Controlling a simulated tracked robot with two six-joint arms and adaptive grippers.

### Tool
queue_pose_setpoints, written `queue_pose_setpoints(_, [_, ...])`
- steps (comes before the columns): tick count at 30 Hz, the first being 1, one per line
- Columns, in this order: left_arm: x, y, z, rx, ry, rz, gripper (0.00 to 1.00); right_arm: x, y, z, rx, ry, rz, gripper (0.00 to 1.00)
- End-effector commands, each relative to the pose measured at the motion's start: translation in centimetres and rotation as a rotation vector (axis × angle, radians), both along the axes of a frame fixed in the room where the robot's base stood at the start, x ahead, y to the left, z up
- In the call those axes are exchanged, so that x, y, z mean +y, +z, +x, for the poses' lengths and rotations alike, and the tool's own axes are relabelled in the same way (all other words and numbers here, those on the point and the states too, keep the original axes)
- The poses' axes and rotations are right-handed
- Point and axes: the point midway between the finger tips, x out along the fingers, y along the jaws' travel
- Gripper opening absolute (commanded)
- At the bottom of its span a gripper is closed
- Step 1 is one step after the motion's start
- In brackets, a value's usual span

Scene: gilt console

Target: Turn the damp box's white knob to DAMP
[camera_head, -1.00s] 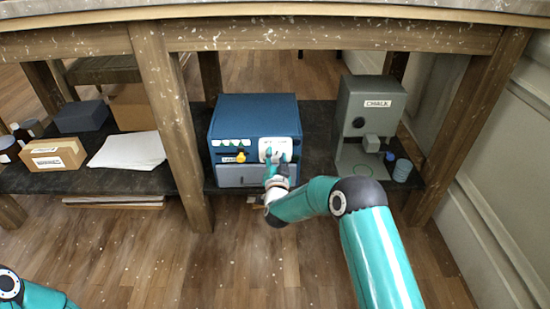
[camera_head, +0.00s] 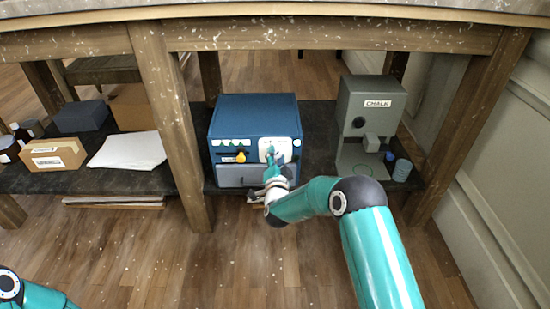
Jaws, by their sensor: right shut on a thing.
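The damp box (camera_head: 253,108) is a blue box with a grey drawer front (camera_head: 237,175), standing on the dark lower shelf. A white dial plate (camera_head: 283,146) sits at the right of its front. My right gripper (camera_head: 271,158) reaches up from below to this plate and is shut on the white knob, which is mostly hidden behind the fingers. The plate's lettering is too small to read. Of my left arm, only a teal link shows at the lower left; its gripper is out of view.
A grey CHALK machine (camera_head: 370,104) stands to the right with a small cup (camera_head: 402,170). Table legs (camera_head: 178,120) flank the bay. Papers (camera_head: 128,151) and boxes (camera_head: 54,155) lie left.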

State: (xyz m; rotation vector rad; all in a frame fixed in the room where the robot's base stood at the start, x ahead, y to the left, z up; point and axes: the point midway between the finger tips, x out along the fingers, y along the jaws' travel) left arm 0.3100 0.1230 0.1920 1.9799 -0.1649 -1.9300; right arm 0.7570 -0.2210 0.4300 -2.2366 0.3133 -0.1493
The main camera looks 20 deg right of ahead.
Motion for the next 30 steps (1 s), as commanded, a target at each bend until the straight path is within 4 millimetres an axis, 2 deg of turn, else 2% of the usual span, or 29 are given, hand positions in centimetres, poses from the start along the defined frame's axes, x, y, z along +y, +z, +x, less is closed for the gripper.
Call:
queue_pose_setpoints(2, [0.0, 0.0, 0.0, 0.000, 0.000, 0.000, 0.52, -0.2, -0.1, 0.0, 0.001, -0.005, 0.003, 0.05])
queue_pose_setpoints(3, [0.0, 0.0, 0.0, 0.000, 0.000, 0.000, 0.52, -0.2, -0.1, 0.0, 0.001, -0.005, 0.003, 0.43])
queue_pose_setpoints(7, [0.0, 0.0, 0.0, 0.000, 0.000, 0.000, 0.52, -0.2, -0.1, 0.0, 0.001, -0.005, 0.002, 0.65])
queue_pose_setpoints(20, [0.0, 0.1, 0.0, 0.000, 0.000, 0.000, 0.52, 0.1, -0.1, -0.4, 0.002, -0.002, 0.001, 0.65])
queue_pose_setpoints(26, [0.0, 0.1, 0.0, 0.000, 0.000, 0.000, 0.52, 0.8, -0.1, -2.6, 0.004, 0.000, 0.000, 0.65])
queue_pose_setpoints(30, [0.0, 0.0, 0.0, 0.000, 0.000, 0.000, 0.52, 1.5, -0.1, -5.1, 0.004, 0.000, 0.001, 0.65])
